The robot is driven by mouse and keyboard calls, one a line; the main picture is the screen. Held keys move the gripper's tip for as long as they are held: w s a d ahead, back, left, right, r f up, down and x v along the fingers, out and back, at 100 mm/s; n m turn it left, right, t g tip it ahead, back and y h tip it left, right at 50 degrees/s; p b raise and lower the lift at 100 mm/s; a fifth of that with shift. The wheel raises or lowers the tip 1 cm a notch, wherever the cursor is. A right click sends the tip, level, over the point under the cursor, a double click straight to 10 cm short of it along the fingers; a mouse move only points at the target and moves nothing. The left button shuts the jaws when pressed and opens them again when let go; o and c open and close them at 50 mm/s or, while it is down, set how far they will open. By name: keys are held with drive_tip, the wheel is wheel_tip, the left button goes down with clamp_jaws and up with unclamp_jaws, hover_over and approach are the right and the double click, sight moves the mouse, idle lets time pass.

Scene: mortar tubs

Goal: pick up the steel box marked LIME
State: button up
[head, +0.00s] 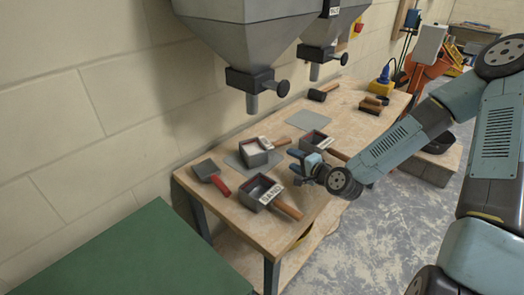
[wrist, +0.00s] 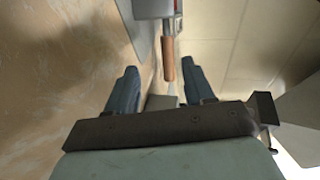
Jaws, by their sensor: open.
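Three small steel boxes with wooden handles and white labels stand on the workbench in the head view. The back-left box (head: 250,158) holds something pale. The front box (head: 254,197) and the right box (head: 309,146) look dark inside. The labels are too small to read surely, so I cannot tell which says LIME. My gripper (head: 297,161) is open and empty over the bench, among the boxes. In the wrist view my gripper (wrist: 161,67) has its blue fingers apart; a box's wooden handle (wrist: 170,62) shows beyond and between the tips, its grey box cut off at the top.
The wooden workbench (head: 235,215) stands along the block wall. A red-handled scoop (head: 207,169) lies at its left. A grey hopper (head: 244,30) hangs over the bench, its spout above the back edge. A black mallet (head: 318,95) and a brush (head: 371,105) lie farther back. A green surface (head: 130,260) fills the lower left.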

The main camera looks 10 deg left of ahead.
sight(274, 145)
drive_tip(key=shift+w+a+r+m+t, duration=0.1)
drive_tip(key=shift+a+r+m+t, duration=0.15)
drive_tip(key=shift+m, duration=0.25)
drive_tip(key=shift+w+t, duration=0.15)
drive_tip(key=shift+t, duration=0.1)
drive_tip(key=x, duration=0.8)
drive_tip(key=shift+x, duration=2.75)
drive_tip(key=shift+w+r, duration=0.1)
drive_tip(key=shift+r, duration=0.1)
clamp_jaws()
drive_tip(key=shift+d, duration=0.1)
